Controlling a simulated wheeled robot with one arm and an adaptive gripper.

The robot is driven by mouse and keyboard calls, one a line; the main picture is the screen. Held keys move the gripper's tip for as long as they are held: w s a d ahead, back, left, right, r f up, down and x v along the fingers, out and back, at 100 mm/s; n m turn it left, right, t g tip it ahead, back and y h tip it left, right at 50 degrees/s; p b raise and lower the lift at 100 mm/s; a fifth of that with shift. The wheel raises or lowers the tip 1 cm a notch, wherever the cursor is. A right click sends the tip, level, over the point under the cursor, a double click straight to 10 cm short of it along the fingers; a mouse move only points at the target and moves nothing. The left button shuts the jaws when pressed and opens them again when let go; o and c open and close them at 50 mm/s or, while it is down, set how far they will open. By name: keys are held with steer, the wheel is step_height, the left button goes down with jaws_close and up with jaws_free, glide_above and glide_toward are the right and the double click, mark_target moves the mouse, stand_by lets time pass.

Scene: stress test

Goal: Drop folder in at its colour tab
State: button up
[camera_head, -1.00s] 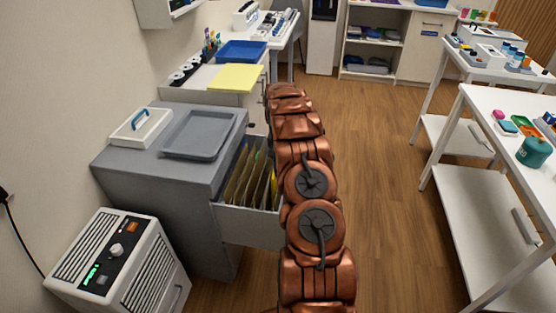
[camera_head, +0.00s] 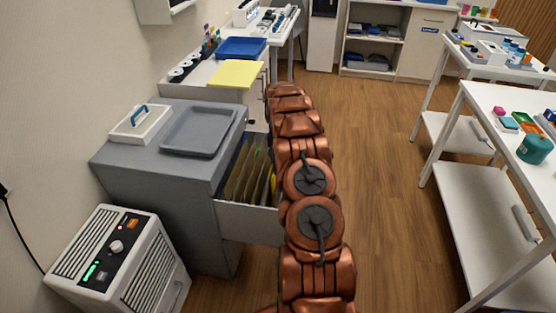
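A flat yellow folder (camera_head: 236,74) lies on the white cabinet top behind the grey cabinet, its near edge close to the cabinet's front. The grey filing cabinet's drawer (camera_head: 249,222) is open to the right. Several brownish hanging folders (camera_head: 240,178) stand in it, with some yellow near its right side. Colour tabs are too small to tell apart. My copper arm runs upward past the drawer's right side and hides part of it. My gripper is not visible.
A grey tray (camera_head: 197,131) and a white box with a blue handle (camera_head: 141,123) sit on the grey cabinet. A white heater-like unit (camera_head: 118,262) stands at lower left. White tables (camera_head: 490,112) line the right. The wooden floor between is clear.

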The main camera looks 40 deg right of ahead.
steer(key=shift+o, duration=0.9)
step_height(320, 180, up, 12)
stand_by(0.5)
